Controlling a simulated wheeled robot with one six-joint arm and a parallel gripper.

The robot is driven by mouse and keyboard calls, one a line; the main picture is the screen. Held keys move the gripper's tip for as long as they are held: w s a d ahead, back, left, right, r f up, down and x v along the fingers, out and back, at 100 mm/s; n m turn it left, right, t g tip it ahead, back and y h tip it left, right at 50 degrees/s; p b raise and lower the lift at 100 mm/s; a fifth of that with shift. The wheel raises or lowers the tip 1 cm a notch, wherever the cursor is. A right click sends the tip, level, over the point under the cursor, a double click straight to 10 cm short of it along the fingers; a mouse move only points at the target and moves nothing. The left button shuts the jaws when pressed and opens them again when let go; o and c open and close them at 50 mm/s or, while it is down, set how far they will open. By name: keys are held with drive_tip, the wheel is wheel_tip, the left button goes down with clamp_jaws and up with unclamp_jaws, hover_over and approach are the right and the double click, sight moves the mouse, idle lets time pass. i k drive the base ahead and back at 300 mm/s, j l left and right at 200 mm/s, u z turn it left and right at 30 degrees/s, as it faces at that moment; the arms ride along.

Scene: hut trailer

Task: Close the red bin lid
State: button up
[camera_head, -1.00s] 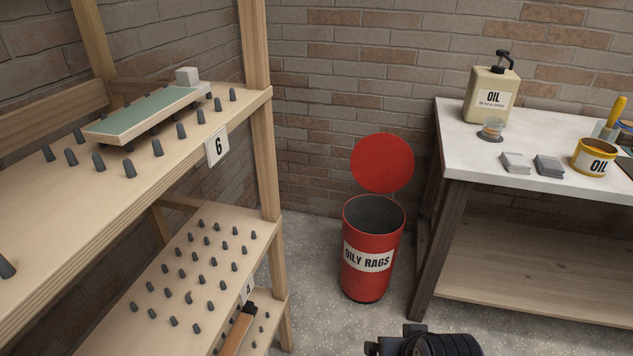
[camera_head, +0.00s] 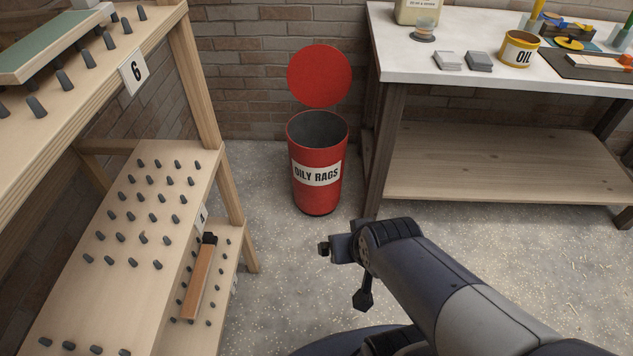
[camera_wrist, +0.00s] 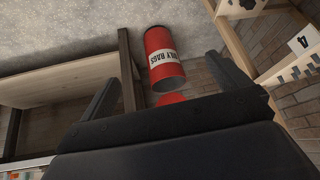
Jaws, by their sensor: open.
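The red bin (camera_head: 317,190), labelled OILY RAGS, stands upright on the floor between the shelf and the workbench. Its round red lid (camera_head: 319,76) is raised upright behind the open mouth, and the dark inside shows. In the wrist view the bin (camera_wrist: 163,52) appears upside down, with a part of the red lid (camera_wrist: 171,99) just above my gripper's dark body. My gripper (camera_wrist: 163,69) is open, its two fingers apart on either side of the bin in that picture. Nothing is seen between the fingers, and they appear apart from the bin and lid.
A wooden shelf (camera_head: 190,75) with rows of pegs stands at the left. A workbench (camera_head: 400,65) with oil containers and tools stands at the right, close to the bin. A brick wall (camera_head: 245,60) is behind. The speckled floor (camera_head: 265,190) before the bin is clear.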

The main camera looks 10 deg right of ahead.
sight(318, 75)
drive_tip(key=i+l, duration=0.2)
drive_tip(key=i, duration=0.45)
drive_tip(key=i+l+z, duration=0.1)
drive_tip(key=i, duration=0.55)
drive_tip(key=i+l, duration=0.2)
drive_tip(key=i, duration=0.45)
